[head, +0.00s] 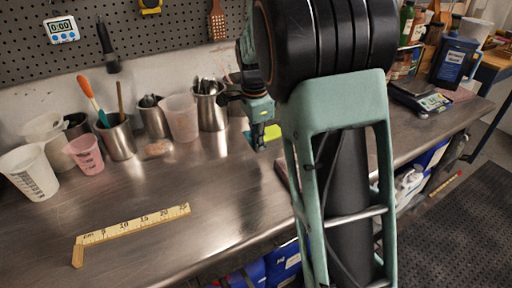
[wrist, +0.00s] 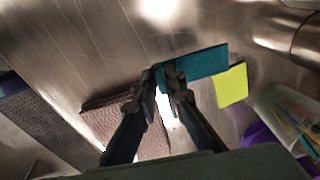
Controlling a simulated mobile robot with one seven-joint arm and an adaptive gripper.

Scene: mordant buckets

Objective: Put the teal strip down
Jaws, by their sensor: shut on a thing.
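The teal strip (wrist: 202,63) is a flat, textured piece seen in the wrist view, reaching right from my fingertips. My gripper (wrist: 169,76) is shut on its left end, and the strip looks held over the metal bench.
A yellow card (wrist: 231,85) shows just beyond the strip. A brownish textured mat (wrist: 108,107) is beneath the fingers. Metal cups (head: 209,106) and a beaker (head: 180,118) line the wall. A folding ruler (head: 135,226) lies front left; bare bench surrounds it.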

